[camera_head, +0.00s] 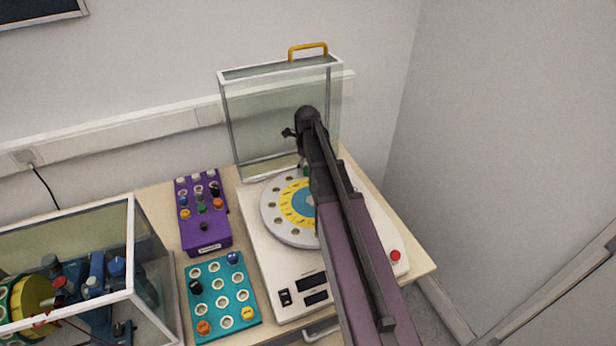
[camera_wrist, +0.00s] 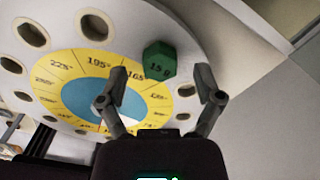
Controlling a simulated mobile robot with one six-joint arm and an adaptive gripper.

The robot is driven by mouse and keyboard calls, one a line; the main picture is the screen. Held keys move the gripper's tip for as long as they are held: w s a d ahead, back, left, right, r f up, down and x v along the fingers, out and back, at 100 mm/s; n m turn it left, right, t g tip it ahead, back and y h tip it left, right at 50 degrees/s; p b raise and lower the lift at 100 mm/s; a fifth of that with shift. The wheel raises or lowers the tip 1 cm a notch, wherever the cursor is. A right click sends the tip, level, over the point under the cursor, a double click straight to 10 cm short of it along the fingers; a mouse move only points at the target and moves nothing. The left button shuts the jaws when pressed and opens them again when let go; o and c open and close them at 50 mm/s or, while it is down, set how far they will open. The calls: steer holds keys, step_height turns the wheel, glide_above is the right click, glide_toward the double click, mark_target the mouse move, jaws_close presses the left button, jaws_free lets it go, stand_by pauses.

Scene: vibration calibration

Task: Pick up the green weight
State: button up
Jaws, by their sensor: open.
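The green weight (camera_wrist: 160,62) is a small hexagonal piece marked "15 g". In the wrist view it stands on the round grey disc (camera_wrist: 150,20), close to the 165° mark. My gripper (camera_wrist: 161,82) is open, with one finger on each side in the wrist view. The weight shows just beyond and between the fingertips, nearer the left one; I cannot tell whether they touch. In the head view my arm covers much of the disc (camera_head: 272,219) and only a small bit of green (camera_head: 305,168) shows beside my gripper.
A clear upright panel with a yellow handle (camera_head: 308,47) stands behind the disc. The white machine (camera_head: 275,285) has a red button (camera_head: 395,256). A purple box (camera_head: 206,238) and a teal tray (camera_head: 213,262) with several weights lie left. A glass case (camera_head: 135,240) stands front left.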

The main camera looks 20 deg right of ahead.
steer(key=shift+f+b, duration=0.55)
steer(key=shift+f, duration=0.3)
steer(key=c, duration=0.9)
